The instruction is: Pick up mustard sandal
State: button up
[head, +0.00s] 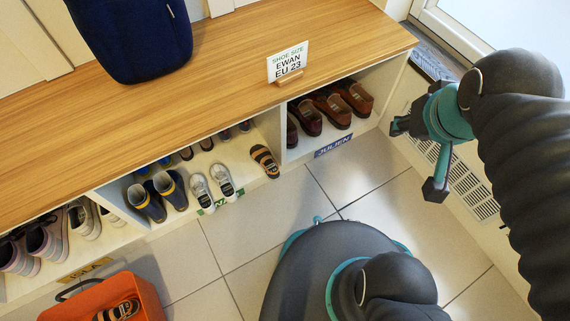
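A mustard sandal (264,160) with dark straps sits at the right end of the middle cubby, near its front edge. A similar dark-strapped sandal (124,310) lies in the orange bin at the bottom left, partly cut off by the picture edge. My gripper (398,126) is in front of the right end of the shelf, well to the right of the cubby sandal and apart from it. It points left and holds nothing that I can see. Its fingers are small and dark here, so their opening is unclear.
The wooden bench top (200,75) overhangs the cubbies. White sneakers (222,180) and boots (170,190) stand left of the sandal; brown shoes (332,108) fill the right cubby. A size sign (287,63) and navy bag (130,35) are on top. The orange bin (148,297) stands on tiled floor.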

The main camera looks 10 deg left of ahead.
aim_at(262, 156)
jog(key=k, duration=1.1)
jog(key=u, duration=0.7)
